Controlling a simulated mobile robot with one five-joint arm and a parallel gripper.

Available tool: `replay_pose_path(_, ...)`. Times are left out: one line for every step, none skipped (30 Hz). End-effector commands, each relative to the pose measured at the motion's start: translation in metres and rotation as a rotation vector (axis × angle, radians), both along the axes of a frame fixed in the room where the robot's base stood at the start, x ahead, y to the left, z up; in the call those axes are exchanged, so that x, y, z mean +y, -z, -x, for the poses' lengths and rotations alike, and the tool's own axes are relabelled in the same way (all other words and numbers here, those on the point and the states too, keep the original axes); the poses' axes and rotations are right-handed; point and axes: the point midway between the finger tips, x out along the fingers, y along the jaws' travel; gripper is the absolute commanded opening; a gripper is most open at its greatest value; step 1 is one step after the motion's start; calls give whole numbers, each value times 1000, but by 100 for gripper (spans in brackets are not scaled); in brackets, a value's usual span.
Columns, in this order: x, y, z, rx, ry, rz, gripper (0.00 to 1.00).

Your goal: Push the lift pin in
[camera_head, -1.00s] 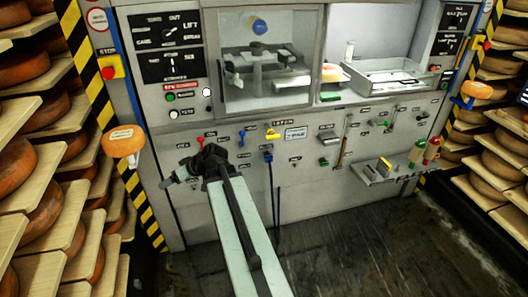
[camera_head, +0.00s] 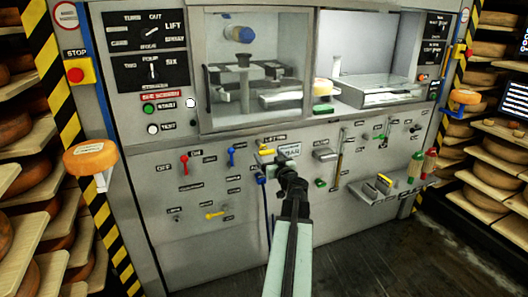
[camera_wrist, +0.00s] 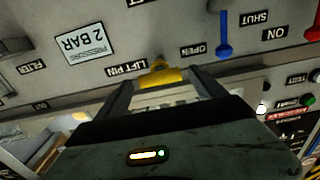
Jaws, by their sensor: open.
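The yellow lift pin (camera_wrist: 160,75) sticks out of the grey panel beside its LIFT PIN label, which appears upside down in the wrist view. In the head view the pin (camera_head: 265,151) is below the glass-fronted chamber, partly crowded by my gripper (camera_head: 279,164). In the wrist view my gripper (camera_wrist: 161,84) is open, with one dark finger on each side of the pin. I see gaps between the fingers and the pin. I cannot tell how far the fingertips are from the panel.
A blue lever (camera_wrist: 224,38) and a red lever (camera_head: 184,164) are close by on the panel. A pressure plate (camera_wrist: 85,44) is on the other side. A blue cord hangs below the pin. A small shelf (camera_head: 365,193) juts out at right.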

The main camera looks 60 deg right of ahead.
Motion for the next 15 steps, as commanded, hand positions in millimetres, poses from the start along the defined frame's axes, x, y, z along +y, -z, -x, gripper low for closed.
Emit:
replay_pose_path(-8, 0, -9, 0, -1, 0, 80)
replay_pose_path(-11, 0, -13, 0, -1, 0, 80)
replay_pose_path(-16, 0, -20, 0, -1, 0, 80)
replay_pose_path(-20, 0, -25, 0, -2, 0, 80)
replay_pose_path(-23, 0, -29, 0, -2, 0, 80)
replay_pose_path(-28, 0, -35, 0, -1, 0, 80)
replay_pose_path(-31, 0, -39, 0, -1, 0, 80)
replay_pose_path(-33, 0, -42, 0, 0, 0, 80)
replay_pose_path(-35, 0, -45, 0, 0, 0, 80)
replay_pose_path(-36, 0, -47, 0, 0, 0, 80)
replay_pose_path(-36, 0, -48, 0, 0, 0, 80)
replay_pose_path(-37, 0, -48, 0, 1, 0, 80)
replay_pose_path(-36, 0, -48, 0, 1, 0, 80)
replay_pose_path(-36, 0, -48, 0, 1, 0, 80)
replay_pose_path(-36, 0, -48, 1, 1, -1, 80)
